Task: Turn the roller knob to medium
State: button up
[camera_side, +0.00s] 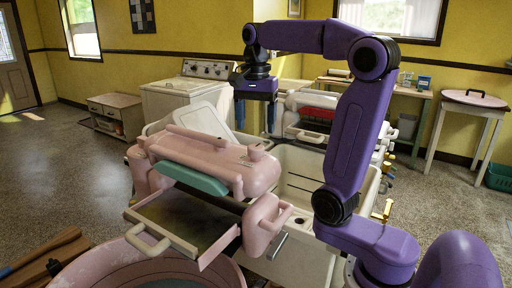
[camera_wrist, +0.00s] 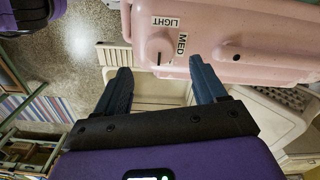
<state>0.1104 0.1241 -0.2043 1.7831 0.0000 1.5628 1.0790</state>
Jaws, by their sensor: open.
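The pink wringer head (camera_side: 210,160) sits over the washer in the side view, with the roller knob (camera_side: 256,152) on top at its right end. In the wrist view the round pink knob (camera_wrist: 157,48) is at the top middle, with a short dark line on its lower side. A LIGHT label (camera_wrist: 165,21) is above it and a MED label (camera_wrist: 181,44) is to its right. My gripper (camera_side: 256,112) is open and empty, above and behind the knob in the side view. In the wrist view its fingers (camera_wrist: 159,65) are spread below the knob, apart from it.
A white sink basin (camera_side: 300,170) stands right of the wringer. A pink tub (camera_side: 150,270) is in front, below a tray (camera_side: 185,220). A white washer (camera_side: 185,97) is at the back left.

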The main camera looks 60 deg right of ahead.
aim_at(256, 146)
notch_tip(256, 146, down, 7)
jog(key=shift+f, duration=0.15)
dwell(0.4)
jog(key=c, duration=1.1)
